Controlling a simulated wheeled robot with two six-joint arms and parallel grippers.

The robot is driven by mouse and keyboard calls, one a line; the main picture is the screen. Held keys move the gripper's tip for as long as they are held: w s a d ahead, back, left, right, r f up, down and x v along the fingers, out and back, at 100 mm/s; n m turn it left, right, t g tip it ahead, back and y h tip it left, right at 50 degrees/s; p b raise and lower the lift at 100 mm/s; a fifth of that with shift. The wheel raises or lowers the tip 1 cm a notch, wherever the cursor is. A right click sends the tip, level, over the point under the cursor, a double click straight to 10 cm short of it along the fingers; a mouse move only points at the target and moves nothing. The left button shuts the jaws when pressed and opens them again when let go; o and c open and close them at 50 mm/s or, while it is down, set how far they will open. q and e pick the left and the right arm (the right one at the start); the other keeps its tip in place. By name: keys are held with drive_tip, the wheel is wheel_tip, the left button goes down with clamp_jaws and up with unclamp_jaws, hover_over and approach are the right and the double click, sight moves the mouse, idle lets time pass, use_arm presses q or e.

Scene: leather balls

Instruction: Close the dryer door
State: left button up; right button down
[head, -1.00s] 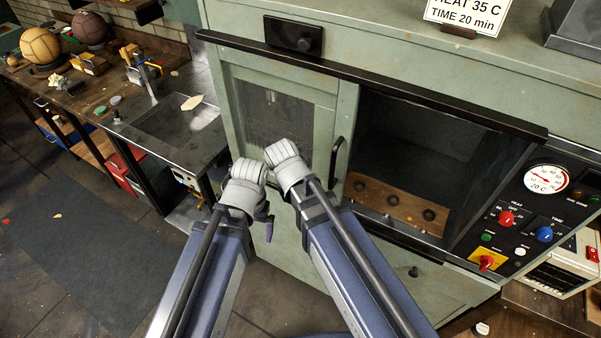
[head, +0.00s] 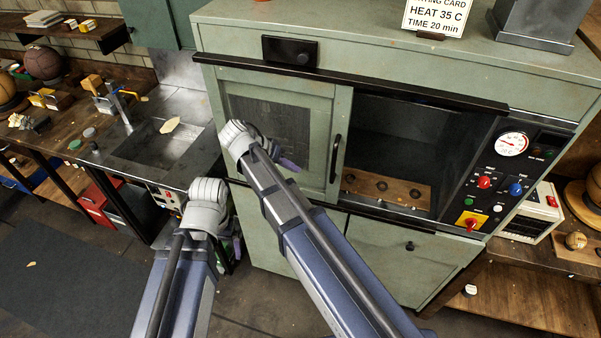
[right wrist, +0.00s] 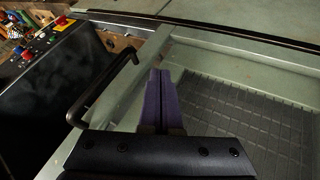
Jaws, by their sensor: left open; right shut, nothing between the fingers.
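The green dryer (head: 215,75) has a sliding door (head: 314,190) with a mesh window, standing over the left half of its front. The chamber (head: 410,150) on the right is uncovered and dark inside. A black bar handle (head: 335,158) is on the door's right edge; it also shows in the right wrist view (right wrist: 103,92). My right gripper (head: 289,165) is in front of the door, left of the handle. In the right wrist view its purple fingers (right wrist: 157,98) are together and empty, beside the handle. My left gripper (head: 237,247) is open, low at the dryer's left side, its fingers partly hidden.
A black rail (head: 350,82) runs above the door and chamber. A control panel (head: 500,180) with knobs and a gauge is right of the chamber. A bench with a metal sink (head: 165,145) stands at left. A wooden board with dark holes (head: 385,189) is inside the chamber.

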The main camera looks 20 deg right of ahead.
drive_tip(key=b, duration=0.6)
approach(321, 178)
wheel_tip(321, 178, down, 3)
drive_tip(key=s, duration=0.2)
use_arm(q)
wheel_tip(321, 178, down, 6)
drive_tip(key=shift+r+p, duration=0.15)
drive_tip(key=shift+p, duration=0.5)
use_arm(e)
drive_tip(key=d, duration=0.1)
drive_tip(key=s+d, duration=0.1)
drive_tip(key=d, duration=0.1)
drive_tip(key=s+d+r, duration=0.1)
drive_tip(key=shift+d, duration=0.15)
